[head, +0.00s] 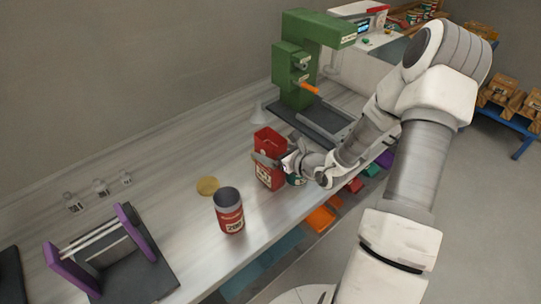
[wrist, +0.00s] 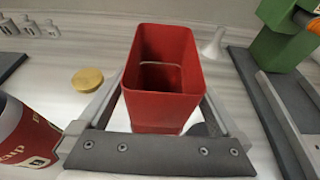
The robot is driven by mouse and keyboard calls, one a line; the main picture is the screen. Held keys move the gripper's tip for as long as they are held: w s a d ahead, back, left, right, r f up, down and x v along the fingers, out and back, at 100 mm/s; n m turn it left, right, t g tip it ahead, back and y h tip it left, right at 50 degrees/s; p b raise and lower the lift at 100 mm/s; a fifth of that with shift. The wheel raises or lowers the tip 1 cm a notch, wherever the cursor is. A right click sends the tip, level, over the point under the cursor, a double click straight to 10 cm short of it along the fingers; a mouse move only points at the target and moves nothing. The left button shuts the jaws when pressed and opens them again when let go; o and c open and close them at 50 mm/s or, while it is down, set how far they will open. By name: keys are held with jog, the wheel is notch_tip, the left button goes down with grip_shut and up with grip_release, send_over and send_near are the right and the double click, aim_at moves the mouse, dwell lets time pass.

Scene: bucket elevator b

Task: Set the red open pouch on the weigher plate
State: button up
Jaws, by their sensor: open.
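The red open pouch (head: 265,178) stands upright on the bench, its square mouth facing up. In the wrist view the pouch (wrist: 160,108) fills the middle and looks empty inside. My gripper (head: 274,163) is open, with one finger on each side of the pouch. In the wrist view the fingers of my gripper (wrist: 165,98) flank its walls; I cannot tell whether they touch. No plate is clearly recognisable as the weigher plate.
A green press (head: 300,60) with an orange handle and dark base stands behind the pouch. A red-labelled can (head: 229,212) and brass disc (head: 207,186) are nearby, with a white funnel (wrist: 214,43) behind. A purple-ended rack (head: 125,265) stands front left.

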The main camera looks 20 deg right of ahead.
jog(key=c, duration=1)
jog(key=shift+r, duration=0.1)
